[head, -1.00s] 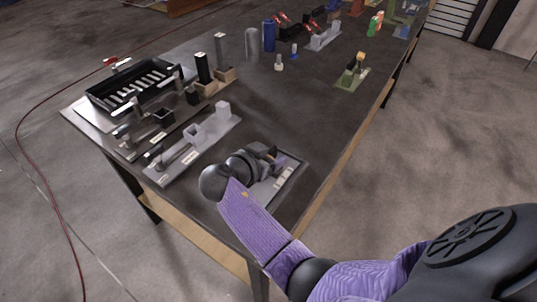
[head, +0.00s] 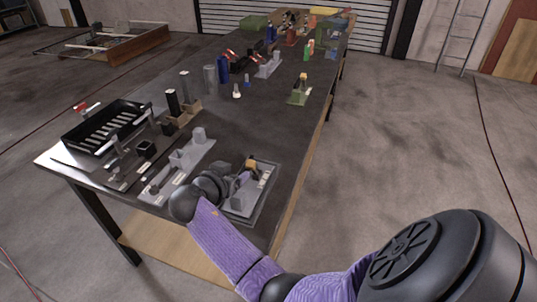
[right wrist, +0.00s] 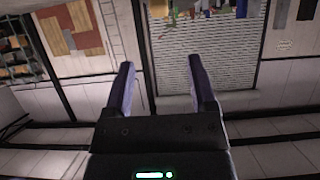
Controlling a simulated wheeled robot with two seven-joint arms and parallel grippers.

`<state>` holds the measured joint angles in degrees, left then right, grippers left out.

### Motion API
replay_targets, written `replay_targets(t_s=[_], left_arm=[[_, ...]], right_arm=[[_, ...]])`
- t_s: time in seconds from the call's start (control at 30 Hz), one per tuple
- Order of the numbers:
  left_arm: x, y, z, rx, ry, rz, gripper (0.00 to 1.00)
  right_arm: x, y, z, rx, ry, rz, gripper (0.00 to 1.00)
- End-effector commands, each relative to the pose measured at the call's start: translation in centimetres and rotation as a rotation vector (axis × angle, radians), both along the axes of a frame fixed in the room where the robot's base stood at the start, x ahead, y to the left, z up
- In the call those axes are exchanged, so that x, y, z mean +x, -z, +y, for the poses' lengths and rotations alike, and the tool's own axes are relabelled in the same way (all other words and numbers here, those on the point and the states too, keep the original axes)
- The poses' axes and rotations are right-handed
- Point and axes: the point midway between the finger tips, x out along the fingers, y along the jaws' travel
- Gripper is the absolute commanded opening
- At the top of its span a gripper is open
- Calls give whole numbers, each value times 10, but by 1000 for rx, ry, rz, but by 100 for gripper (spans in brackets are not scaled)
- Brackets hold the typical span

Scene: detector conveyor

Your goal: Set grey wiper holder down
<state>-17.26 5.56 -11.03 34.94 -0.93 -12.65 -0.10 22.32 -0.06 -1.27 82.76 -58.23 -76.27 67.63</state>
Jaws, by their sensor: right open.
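My right gripper (head: 243,178) is at the near right corner of the table, just over a dark grey tray (head: 262,208) with light grey parts in it. In the right wrist view my right gripper (right wrist: 161,62) has its two fingers wide apart with nothing between them. A grey fixture (head: 178,168) with upright grey blocks on a flat plate stands just left of the gripper; I cannot tell for sure whether it is the grey wiper holder. My wrist and forearm hide part of the tray. My left gripper is in neither view.
A black slotted tray (head: 108,127) lies at the table's left edge. Tan blocks (head: 186,112) and a blue cylinder (head: 223,69) stand farther back. A small green fixture (head: 299,97) is near the right edge. The middle of the dark table (head: 245,125) is clear.

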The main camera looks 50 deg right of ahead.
Motion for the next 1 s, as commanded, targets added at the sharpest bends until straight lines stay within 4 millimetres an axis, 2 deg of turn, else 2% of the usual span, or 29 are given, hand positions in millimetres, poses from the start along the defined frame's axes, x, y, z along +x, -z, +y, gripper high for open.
replay_targets(t_s=[0.07, 0.17, 0.27, 0.33, 0.37, 0.4, 0.57, 0.67, 0.77, 0.87, 0.9, 0.97, 1.0], left_arm=[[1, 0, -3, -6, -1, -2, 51], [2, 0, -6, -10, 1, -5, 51], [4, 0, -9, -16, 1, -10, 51], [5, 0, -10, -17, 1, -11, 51], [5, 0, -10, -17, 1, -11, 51], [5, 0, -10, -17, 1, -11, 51], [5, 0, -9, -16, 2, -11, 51], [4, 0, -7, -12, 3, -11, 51], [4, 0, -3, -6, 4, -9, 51], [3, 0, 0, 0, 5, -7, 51], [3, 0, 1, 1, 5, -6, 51], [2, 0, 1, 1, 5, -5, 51], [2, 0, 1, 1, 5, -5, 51]], right_arm=[[0, 1, 1, 2, -16, 1, 73], [5, 6, 15, 14, -177, 11, 73], [10, 7, 49, 9, -476, -1, 73], [7, 11, 79, -11, -696, -12, 73], [4, 18, 92, -18, -783, -4, 73], [-3, 36, 105, -15, -872, 28, 73], [-34, 118, 123, 42, -1018, 212, 73], [-66, 171, 128, 97, -1073, 340, 73], [-112, 225, 131, 166, -1125, 478, 73], [-178, 280, 131, 251, -1172, 636, 73], [-211, 300, 130, 291, -1189, 704, 73], [-265, 325, 128, 351, -1209, 806, 73], [-300, 337, 125, 389, -1217, 869, 73]])
